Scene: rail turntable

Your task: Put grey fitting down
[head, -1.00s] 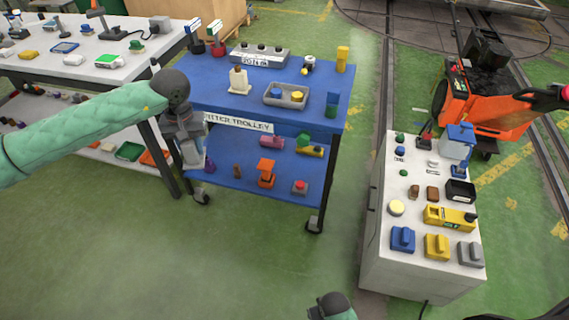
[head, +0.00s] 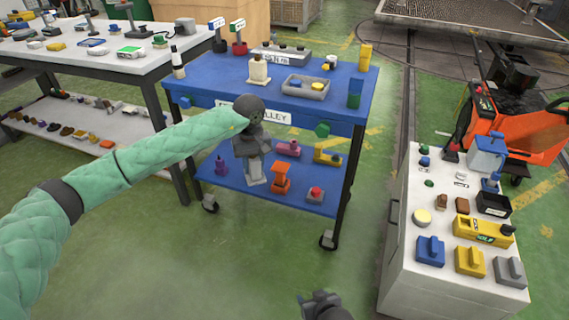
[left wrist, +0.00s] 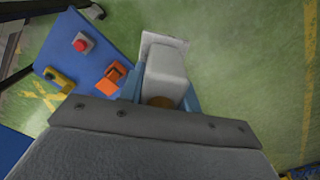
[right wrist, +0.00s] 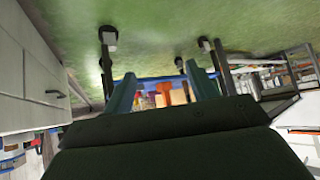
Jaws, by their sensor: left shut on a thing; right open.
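The grey fitting (head: 256,184) is a pale grey block with a wider flat plate at its end. My left gripper (head: 253,162) is shut on it and holds it in front of the blue trolley's lower shelf (head: 225,182). In the left wrist view the fitting (left wrist: 166,68) sits between the two blue fingers, its plate pointing away over the green floor. Whether it touches the shelf is hard to tell; the left wrist view shows it beside the shelf edge. My right gripper (head: 325,303) is at the bottom of the head view. In the right wrist view its fingers (right wrist: 162,85) are apart and empty.
The lower shelf holds an orange stand (head: 281,177), a red-button box (head: 315,194), a purple piece (head: 221,165) and a yellow piece (head: 327,155). The trolley top (head: 215,85) carries a grey tray (head: 306,88). A white cabinet (head: 400,275) with several parts stands right. Floor between is clear.

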